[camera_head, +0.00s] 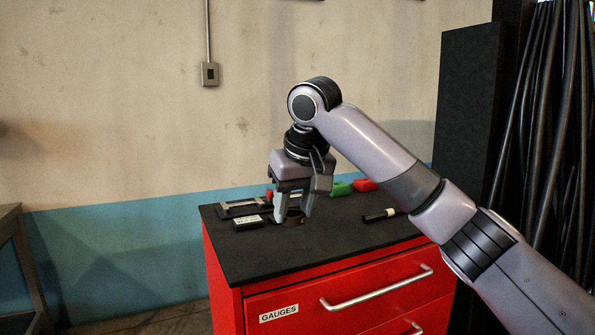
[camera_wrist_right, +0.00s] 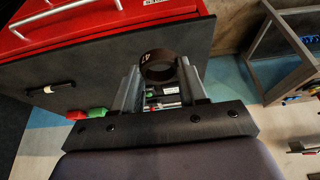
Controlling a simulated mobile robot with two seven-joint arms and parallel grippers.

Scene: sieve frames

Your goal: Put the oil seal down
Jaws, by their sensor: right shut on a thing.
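The oil seal (camera_head: 295,215) is a dark brown ring. In the right wrist view the oil seal (camera_wrist_right: 147,57) sits between the fingertips, with pale marking on its band. My right gripper (camera_head: 292,218) is shut on it and points down over the black top of the red cabinet (camera_head: 262,252). The ring is at or just above that top; I cannot tell whether it touches. The fingers hide part of the ring in the head view. My left gripper is not in view.
A black box with a white label (camera_head: 247,222) and a caliper-like tool (camera_head: 240,207) lie left of the gripper. Green (camera_head: 341,189) and red (camera_head: 365,185) items lie behind it. The top's front is clear.

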